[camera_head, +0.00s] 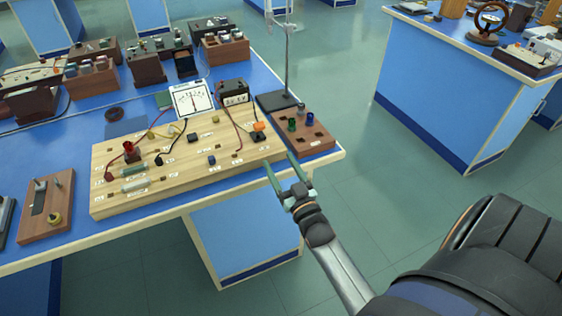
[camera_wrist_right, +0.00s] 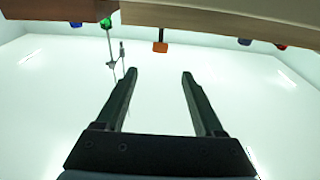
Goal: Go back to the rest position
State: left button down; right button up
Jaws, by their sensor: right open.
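My right gripper (camera_head: 279,162) is open and empty at the front right of the bench, by the near right edge of a wooden circuit board (camera_head: 190,178). Its two fingers point toward the gap between that board and a small brown block (camera_head: 318,146). In the right wrist view the gripper (camera_wrist_right: 160,73) shows both fingers apart with nothing between them. That view also shows a pale wooden edge (camera_wrist_right: 220,20) across the top. My left gripper is not in view.
The board carries coloured parts and wires. A meter (camera_head: 234,92) and a stand with a dark base (camera_head: 279,101) are behind it. A brown block with terminals (camera_head: 62,187) lies at left. A second blue bench (camera_head: 440,92) stands at right, with open floor (camera_head: 370,170) between.

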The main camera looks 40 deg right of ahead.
dwell(0.3)
jog(key=s+a+f+n+g+y+p, duration=0.1)
jog(key=s+a+f+n+g+y, duration=0.1)
jog(key=s+a+f+g, duration=0.3)
jog(key=s+a+f+n+g+y+p, duration=0.2)
jog(key=s+a+f+g+y, duration=0.2)
jog(key=s+a+f, duration=0.5)
jog(key=s+a, duration=0.4)
jog(key=s, duration=0.1)
jog(key=shift+s+a+n+g+y, duration=0.15)
jog(key=shift+s+n+g+y, duration=0.15)
jog(key=shift+s+g+y, duration=0.1)
